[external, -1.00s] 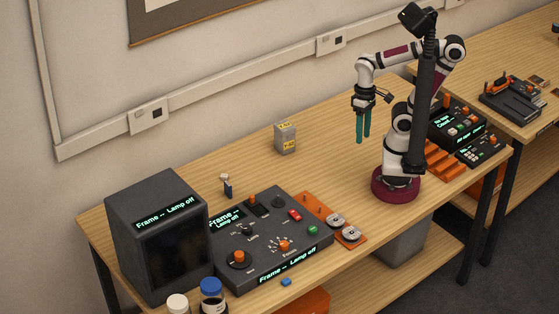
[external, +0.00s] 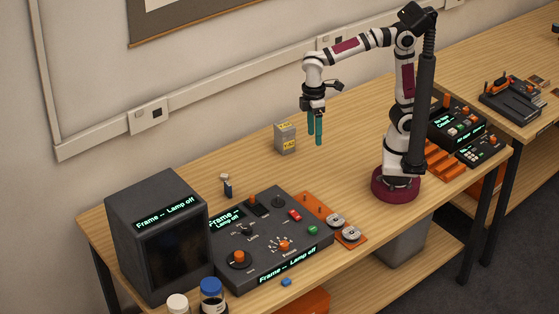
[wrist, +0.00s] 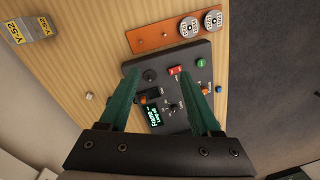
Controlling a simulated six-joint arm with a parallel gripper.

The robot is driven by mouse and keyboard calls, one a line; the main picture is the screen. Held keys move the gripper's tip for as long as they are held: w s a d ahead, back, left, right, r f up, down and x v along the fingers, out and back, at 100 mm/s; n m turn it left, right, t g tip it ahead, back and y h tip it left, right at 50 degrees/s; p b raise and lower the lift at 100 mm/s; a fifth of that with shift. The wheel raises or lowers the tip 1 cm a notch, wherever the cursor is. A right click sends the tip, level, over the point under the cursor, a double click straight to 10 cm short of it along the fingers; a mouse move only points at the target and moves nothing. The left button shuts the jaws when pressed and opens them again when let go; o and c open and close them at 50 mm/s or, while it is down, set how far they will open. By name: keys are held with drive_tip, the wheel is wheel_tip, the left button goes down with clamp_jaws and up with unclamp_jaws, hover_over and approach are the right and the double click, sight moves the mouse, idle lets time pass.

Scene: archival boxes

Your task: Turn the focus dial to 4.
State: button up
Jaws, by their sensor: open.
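The dark control console (external: 262,262) lies on the wooden bench, with "Frame – Lamp off" on its lit displays. A dial with an orange knob and white scale marks (external: 284,246) sits near its front middle. I take it for the focus dial, but its label and setting are too small to read surely. My gripper (external: 315,140) is open and empty, above the bench and well apart from the console. In the wrist view the green fingers of my gripper (wrist: 160,80) are spread across the view of the console (wrist: 160,72), hiding parts of it.
A dark monitor box (external: 160,240) stands left of the console, with a blue-capped bottle (external: 211,290) in front. An orange plate with metal reels (external: 336,220) adjoins the console on the right. A small grey box (external: 285,138) stands behind.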

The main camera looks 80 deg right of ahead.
drive_tip(key=w+a+f+n, duration=0.1)
drive_tip(key=w+a+n, duration=0.4)
drive_tip(key=a, duration=0.4)
drive_tip(key=n, duration=0.8)
hover_over(284, 244)
drive_tip(key=d, duration=0.1)
wheel_tip(284, 244, down, 5)
drive_tip(key=shift+h, duration=0.4)
drive_tip(key=f, duration=1.4)
drive_tip(key=shift+a+f, duration=0.35)
drive_tip(key=shift+a, duration=0.05)
drive_tip(key=shift+f, duration=0.6)
clamp_jaws()
